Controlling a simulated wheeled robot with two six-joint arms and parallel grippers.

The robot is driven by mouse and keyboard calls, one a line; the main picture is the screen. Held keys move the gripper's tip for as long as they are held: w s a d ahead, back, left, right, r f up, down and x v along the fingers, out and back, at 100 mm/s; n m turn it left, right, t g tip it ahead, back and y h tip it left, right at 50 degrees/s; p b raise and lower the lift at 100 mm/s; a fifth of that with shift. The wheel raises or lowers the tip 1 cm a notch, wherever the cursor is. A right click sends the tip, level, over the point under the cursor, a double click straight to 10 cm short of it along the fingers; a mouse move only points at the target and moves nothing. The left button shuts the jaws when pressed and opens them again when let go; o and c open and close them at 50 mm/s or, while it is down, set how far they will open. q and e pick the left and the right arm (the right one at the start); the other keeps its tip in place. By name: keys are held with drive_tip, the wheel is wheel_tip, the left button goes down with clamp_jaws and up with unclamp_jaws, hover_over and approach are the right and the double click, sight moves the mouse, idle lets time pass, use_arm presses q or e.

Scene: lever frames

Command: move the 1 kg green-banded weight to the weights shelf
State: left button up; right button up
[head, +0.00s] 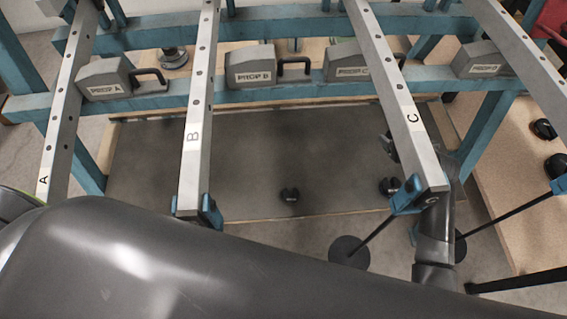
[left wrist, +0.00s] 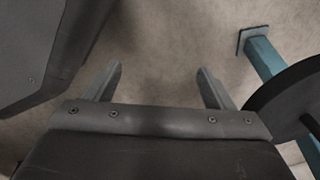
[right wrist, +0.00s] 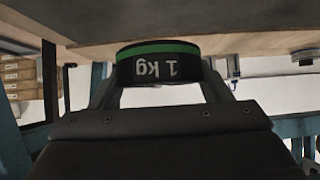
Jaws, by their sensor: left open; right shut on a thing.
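The 1 kg weight (right wrist: 158,64) is a black disc with a green band, seen in the right wrist view with its label upside down. My right gripper (right wrist: 160,92) is shut on it, one finger at each side. A pale wooden edge shows right behind the weight; whether they touch I cannot tell. In the head view my right forearm passes beside lever C, and the held weight is not clear there. My left gripper (left wrist: 160,85) is open and empty over the concrete floor. A wooden board (head: 500,190) at right carries dark round pieces; whether it is the weights shelf I cannot tell.
Metal levers A (head: 60,130), B (head: 196,120) and C (head: 395,90) cross a teal frame with grey prop boxes (head: 252,75). A black disc base (head: 349,252) stands on the floor.

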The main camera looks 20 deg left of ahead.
use_arm(q)
drive_tip(key=shift+w+f+b, duration=0.1)
drive_tip(key=shift+f+b, duration=0.25)
drive_tip(key=shift+f, duration=0.15)
use_arm(e)
drive_tip(key=shift+w+a+f, duration=0.3)
drive_tip(key=shift+w+f, duration=0.2)
drive_tip(key=shift+f, duration=0.2)
drive_tip(key=shift+f, duration=0.1)
wheel_tip(320, 180, down, 5)
drive_tip(key=shift+r+b, duration=0.15)
drive_tip(key=shift+b, duration=0.5)
drive_tip(key=shift+f+b, duration=0.6)
drive_tip(key=shift+f, duration=1.25)
use_arm(q)
drive_tip(key=w+d+r, duration=0.1)
drive_tip(key=w+r, duration=0.2)
drive_tip(key=w, duration=0.1)
drive_tip(key=shift+w+d+r, duration=0.3)
drive_tip(key=shift+w, duration=0.1)
use_arm(e)
drive_tip(key=shift+f, duration=0.65)
use_arm(q)
drive_tip(key=shift+w+r+n, duration=0.1)
drive_tip(key=shift+n, duration=0.2)
use_arm(e)
drive_tip(key=shift+f, duration=0.15)
